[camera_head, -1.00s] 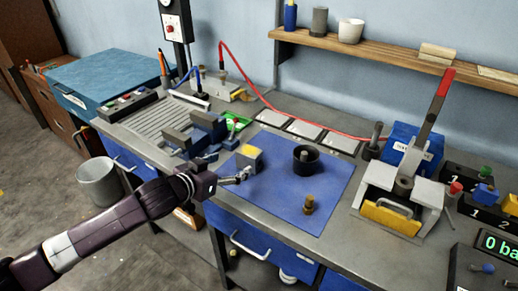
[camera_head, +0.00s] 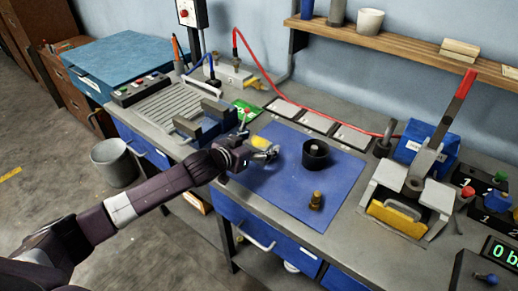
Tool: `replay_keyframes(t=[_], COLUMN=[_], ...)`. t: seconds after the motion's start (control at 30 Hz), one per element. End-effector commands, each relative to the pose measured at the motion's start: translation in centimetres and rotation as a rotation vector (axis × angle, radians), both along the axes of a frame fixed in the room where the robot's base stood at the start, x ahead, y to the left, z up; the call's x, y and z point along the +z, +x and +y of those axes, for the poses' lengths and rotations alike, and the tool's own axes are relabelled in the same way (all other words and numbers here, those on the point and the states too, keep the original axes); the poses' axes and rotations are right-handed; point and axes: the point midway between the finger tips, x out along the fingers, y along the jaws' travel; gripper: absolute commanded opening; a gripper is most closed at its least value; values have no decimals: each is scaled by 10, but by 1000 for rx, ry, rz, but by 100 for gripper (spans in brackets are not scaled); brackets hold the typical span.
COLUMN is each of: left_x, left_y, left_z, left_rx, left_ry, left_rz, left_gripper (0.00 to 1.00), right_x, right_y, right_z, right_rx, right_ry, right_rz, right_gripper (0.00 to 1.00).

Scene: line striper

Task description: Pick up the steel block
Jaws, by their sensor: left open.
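The steel block (camera_head: 260,143), a grey cube with a yellow top, is on the left part of the blue mat (camera_head: 335,180). Mostly its yellow top shows; my left gripper hides much of the rest. My left gripper (camera_head: 268,153) comes in from the left and is open at the block, in front of it in the picture. I cannot tell whether the fingers are around the block or touch it. My right gripper is out of view.
A black round cup (camera_head: 315,155) and a small brass piece (camera_head: 316,201) stand on the mat to the right. A grey and blue vise (camera_head: 205,122) is behind left. A lever press (camera_head: 412,195) stands at the right. The mat's front middle is clear.

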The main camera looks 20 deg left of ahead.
Motion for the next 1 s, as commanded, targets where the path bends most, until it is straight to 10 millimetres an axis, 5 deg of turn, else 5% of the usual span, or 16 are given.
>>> replay_keyframes(t=[0.23,0.8,1.0], left_x=[0,0,3], left_y=[1,1,2], left_z=[-1,0,0], left_rx=[-1,0,-1], left_ry=[0,1,-2], left_rz=[-1,-1,-7], left_gripper=[75,12,10], right_x=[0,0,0], right_y=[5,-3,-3], right_z=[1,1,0], right_rx=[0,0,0], right_ry=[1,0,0], right_rz=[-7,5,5], right_gripper=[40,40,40])
